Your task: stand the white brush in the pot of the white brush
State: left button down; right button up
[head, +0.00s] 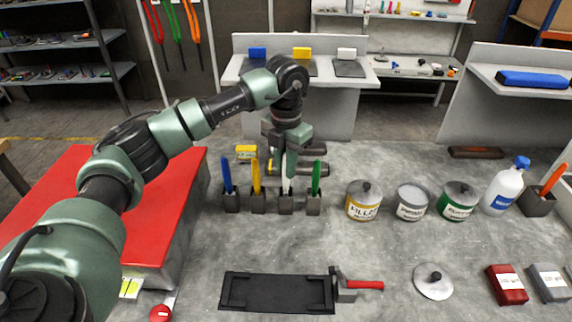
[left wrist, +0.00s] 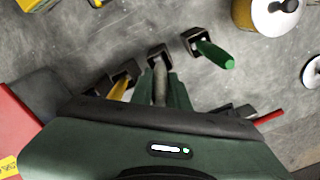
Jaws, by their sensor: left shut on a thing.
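My left gripper (head: 287,165) is shut on the white brush (head: 286,184) and points down over the row of small dark pots. The brush is upright, with its lower end at the mouth of the third pot from the left (head: 285,205). I cannot tell how deep it sits in that pot. In the left wrist view the brush (left wrist: 160,85) shows as a pale shaft between the fingers, in line with the pot (left wrist: 158,52). The gripper hides the upper part of the brush. My right gripper is not in view.
A blue brush (head: 227,176) and a yellow brush (head: 256,178) stand in pots to the left, a green brush (head: 316,178) close on the right. Lidded cans, such as the yellow-banded one (head: 363,206), stand further right.

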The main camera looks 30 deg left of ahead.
pick_arm(q)
jog(key=shift+f, duration=0.3)
jog(key=c, duration=1.3)
grip_release()
jog(key=shift+r+b, duration=0.4)
jog(key=shift+r, duration=0.2)
notch_tip(320, 180, up, 7)
jog(key=shift+f+b, duration=0.15)
jog(key=shift+b, duration=0.55)
